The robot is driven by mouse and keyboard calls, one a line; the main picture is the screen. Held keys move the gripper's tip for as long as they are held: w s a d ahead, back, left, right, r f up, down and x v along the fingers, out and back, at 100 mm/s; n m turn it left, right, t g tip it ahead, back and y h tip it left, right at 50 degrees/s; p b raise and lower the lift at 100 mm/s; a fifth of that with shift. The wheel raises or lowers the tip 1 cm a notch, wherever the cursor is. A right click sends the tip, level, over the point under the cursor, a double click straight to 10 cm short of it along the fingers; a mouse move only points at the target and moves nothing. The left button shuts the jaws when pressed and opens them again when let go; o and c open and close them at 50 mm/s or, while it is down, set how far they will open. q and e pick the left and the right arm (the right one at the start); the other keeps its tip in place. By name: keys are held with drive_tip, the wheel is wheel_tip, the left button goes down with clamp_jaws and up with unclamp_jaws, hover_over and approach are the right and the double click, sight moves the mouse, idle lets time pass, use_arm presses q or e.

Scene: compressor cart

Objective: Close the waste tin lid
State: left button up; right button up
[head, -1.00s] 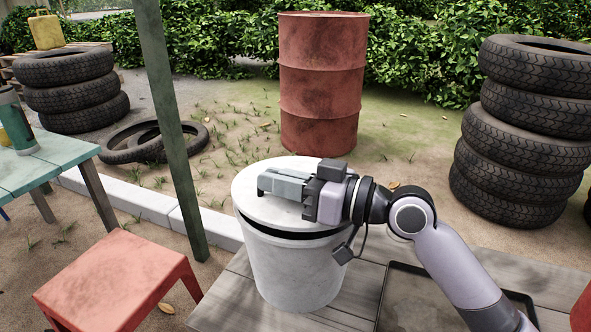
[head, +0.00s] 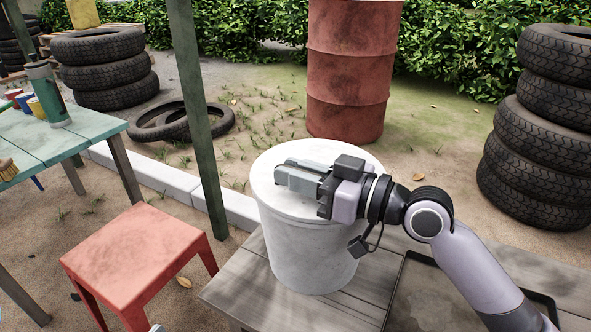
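The waste tin (head: 308,255) is a pale grey, round bucket standing on grey wooden boards. Its round lid (head: 275,204) lies flat over the top, and no dark gap shows along the visible rim. My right gripper (head: 284,177) lies across the top of the lid from the right, with its fingers together and nothing between them. It seems to touch the lid, and it hides the middle and right part of it.
A red stool (head: 133,252) stands left of the tin, behind it a green post (head: 197,120). A green table (head: 60,140) holds a flask and cups. A dark tray (head: 430,295) lies right of the tin. A red drum (head: 348,70) and stacked tyres (head: 545,140) stand behind.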

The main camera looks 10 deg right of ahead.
drive_tip(key=shift+o, duration=0.9)
drive_tip(key=shift+s+d, duration=0.1)
drive_tip(key=shift+s+d, duration=0.1)
drive_tip(key=v, duration=0.5)
drive_tip(key=shift+v, duration=1)
